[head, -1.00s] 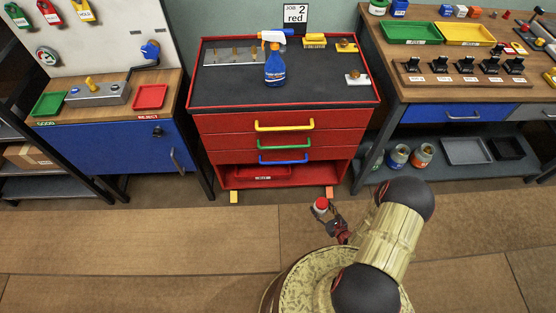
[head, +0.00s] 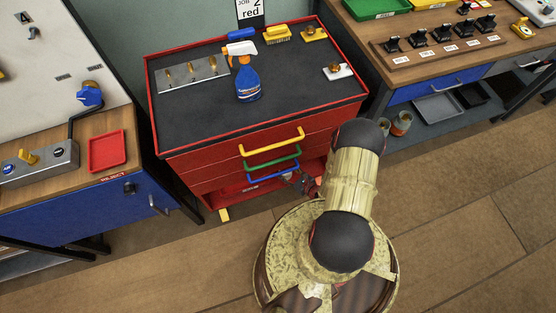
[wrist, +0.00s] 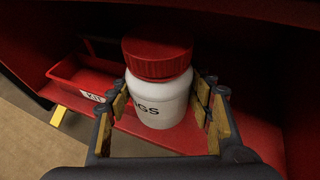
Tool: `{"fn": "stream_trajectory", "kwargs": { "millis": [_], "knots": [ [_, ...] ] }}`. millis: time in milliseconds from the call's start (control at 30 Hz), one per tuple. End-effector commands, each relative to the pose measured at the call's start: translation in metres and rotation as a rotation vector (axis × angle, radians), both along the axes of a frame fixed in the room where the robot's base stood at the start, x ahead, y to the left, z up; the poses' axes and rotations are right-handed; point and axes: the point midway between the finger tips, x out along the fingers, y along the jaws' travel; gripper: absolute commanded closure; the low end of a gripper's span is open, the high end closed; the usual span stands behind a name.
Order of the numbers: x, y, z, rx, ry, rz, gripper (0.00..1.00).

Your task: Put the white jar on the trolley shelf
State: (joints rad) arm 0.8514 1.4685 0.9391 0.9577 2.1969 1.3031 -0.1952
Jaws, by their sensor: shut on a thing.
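The white jar (wrist: 163,103) with a red ribbed lid and dark lettering is upright between the fingers of my gripper (wrist: 160,112) in the wrist view. The gripper is shut on its sides. The jar is over the red trolley shelf (wrist: 252,138); I cannot tell if its base touches. In the head view my gripper (head: 304,184) is at the open lower bay of the red trolley (head: 200,158), partly hidden by my arm, and the jar cannot be made out.
A red bin (wrist: 78,76) marked KIT sits left of the jar on the shelf. A spray bottle (head: 248,82) stands on the trolley top. A yellow drawer handle (head: 272,142) sticks out above the bay. A blue cabinet (head: 105,205) is at left.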

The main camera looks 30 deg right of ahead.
Motion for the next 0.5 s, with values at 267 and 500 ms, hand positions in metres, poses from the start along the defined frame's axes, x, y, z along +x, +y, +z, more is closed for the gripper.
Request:
{"fn": "stream_trajectory", "kwargs": {
  "millis": [267, 500],
  "knots": [
    [0.017, -0.049, -0.025, -0.006, -0.003, -0.003, 0.78],
    [0.032, -0.094, -0.056, -0.004, -0.002, -0.002, 0.78]
  ]
}}
